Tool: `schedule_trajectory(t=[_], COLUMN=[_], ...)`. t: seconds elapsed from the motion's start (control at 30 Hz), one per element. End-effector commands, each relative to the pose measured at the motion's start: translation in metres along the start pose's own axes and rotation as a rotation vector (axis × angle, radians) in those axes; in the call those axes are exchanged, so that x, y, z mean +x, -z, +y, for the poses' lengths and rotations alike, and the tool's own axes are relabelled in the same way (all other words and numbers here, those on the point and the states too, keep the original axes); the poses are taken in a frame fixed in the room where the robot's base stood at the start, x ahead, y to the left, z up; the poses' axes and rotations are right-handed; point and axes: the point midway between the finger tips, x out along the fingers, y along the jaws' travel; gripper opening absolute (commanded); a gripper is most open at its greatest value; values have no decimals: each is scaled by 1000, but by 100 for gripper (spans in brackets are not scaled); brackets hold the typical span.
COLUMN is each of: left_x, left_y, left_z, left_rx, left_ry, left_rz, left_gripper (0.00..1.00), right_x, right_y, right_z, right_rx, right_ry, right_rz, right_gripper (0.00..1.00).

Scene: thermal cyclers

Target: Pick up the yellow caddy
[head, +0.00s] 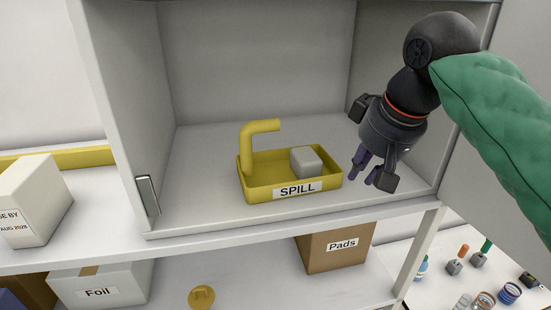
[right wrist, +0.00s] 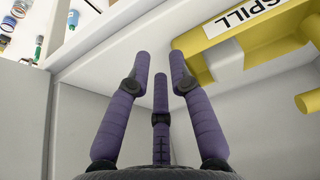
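The yellow caddy (head: 262,192) sits upright in the open white cabinet, with a SPILL label on its front. A bent yellow handle (head: 247,148) rises at its left end, and a grey block (head: 306,162) lies inside it. My right gripper (head: 364,174) is inside the cabinet, to the right of the caddy and apart from it. In the right wrist view its purple fingers (right wrist: 160,65) are spread and empty, with part of the yellow caddy (right wrist: 250,45) just beyond the right finger. My left gripper is not in view.
The cabinet's right wall (head: 425,95) is close to my right gripper. A shelf below holds a Pads box (head: 336,258) and a Foil box (head: 98,288). A white carton (head: 32,200) stands outside at the left. Small bottles and vials stand at lower right. The cabinet floor left of the caddy is clear.

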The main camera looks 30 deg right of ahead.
Motion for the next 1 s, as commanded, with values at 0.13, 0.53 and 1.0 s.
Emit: schedule_trajectory(t=[0.13,0.53,1.0], left_x=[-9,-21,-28], left_y=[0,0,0], left_z=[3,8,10], left_rx=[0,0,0], left_ry=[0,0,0], left_rz=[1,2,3], left_gripper=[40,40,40], right_x=[11,29,78], right_y=[28,70,83], right_z=[0,-1,0], right_rx=[1,-1,-1], right_ry=[-4,-1,-2], right_rz=[-6,-1,-4], right_gripper=[22,22,22])
